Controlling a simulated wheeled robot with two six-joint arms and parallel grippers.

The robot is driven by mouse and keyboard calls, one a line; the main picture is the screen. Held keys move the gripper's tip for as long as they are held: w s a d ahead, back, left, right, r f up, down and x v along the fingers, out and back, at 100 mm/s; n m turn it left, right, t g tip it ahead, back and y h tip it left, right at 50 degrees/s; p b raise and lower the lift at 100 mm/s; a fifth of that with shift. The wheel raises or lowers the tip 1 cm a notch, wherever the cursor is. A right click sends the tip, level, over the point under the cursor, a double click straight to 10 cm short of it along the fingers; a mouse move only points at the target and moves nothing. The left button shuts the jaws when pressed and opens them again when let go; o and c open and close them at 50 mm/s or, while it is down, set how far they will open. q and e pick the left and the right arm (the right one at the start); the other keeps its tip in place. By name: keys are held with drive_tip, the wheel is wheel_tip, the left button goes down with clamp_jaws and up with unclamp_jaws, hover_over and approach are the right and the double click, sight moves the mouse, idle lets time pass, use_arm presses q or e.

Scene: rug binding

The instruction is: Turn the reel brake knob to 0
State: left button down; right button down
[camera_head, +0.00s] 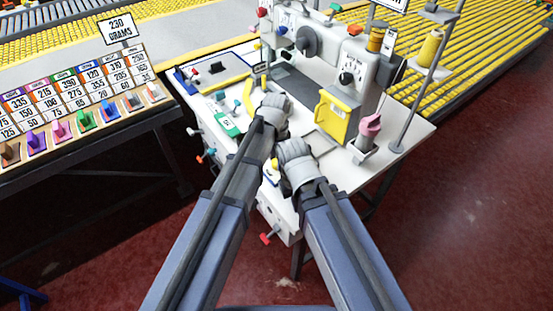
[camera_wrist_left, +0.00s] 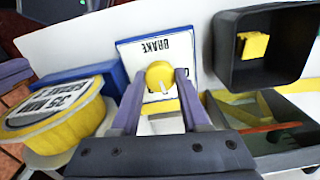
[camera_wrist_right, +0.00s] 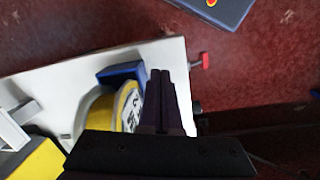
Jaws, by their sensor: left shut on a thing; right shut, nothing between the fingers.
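The reel brake knob (camera_wrist_left: 160,75) is a yellow knob with a thin white mark. It sits on a white plate (camera_wrist_left: 140,52) lettered BRAKE, which appears upside down in the left wrist view. The fingers of my left gripper (camera_wrist_left: 158,92) are shut on the knob from both sides. They hide much of the plate's lower part, and I cannot read any scale number. In the head view my left gripper (camera_head: 274,105) is over the white machine table and hides the knob. My right gripper (camera_wrist_right: 160,76) is shut and empty, near a yellow-edged reel.
The reel (camera_wrist_left: 52,110) stands beside the brake plate. A dark bin (camera_wrist_left: 228,62) with a yellow piece is on the other side. The sewing machine (camera_head: 350,75) stands behind, and a thread stand (camera_head: 410,105) is at right. A rack of numbered tags (camera_head: 75,90) stands left.

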use_arm(q)
drive_tip(key=n, duration=1.1)
drive_tip(key=shift+n, duration=0.4)
idle(0.4)
drive_tip(key=shift+c, duration=2)
unclamp_jaws()
drive_tip(key=shift+r, duration=0.15)
use_arm(e)
drive_tip(key=shift+r, duration=0.15)
use_arm(q)
wheel_tip(320, 180, up, 8)
drive_tip(key=p, duration=0.8)
drive_tip(key=shift+f, duration=0.2)
use_arm(e)
wheel_tip(320, 180, up, 8)
drive_tip(key=shift+f, duration=0.25)
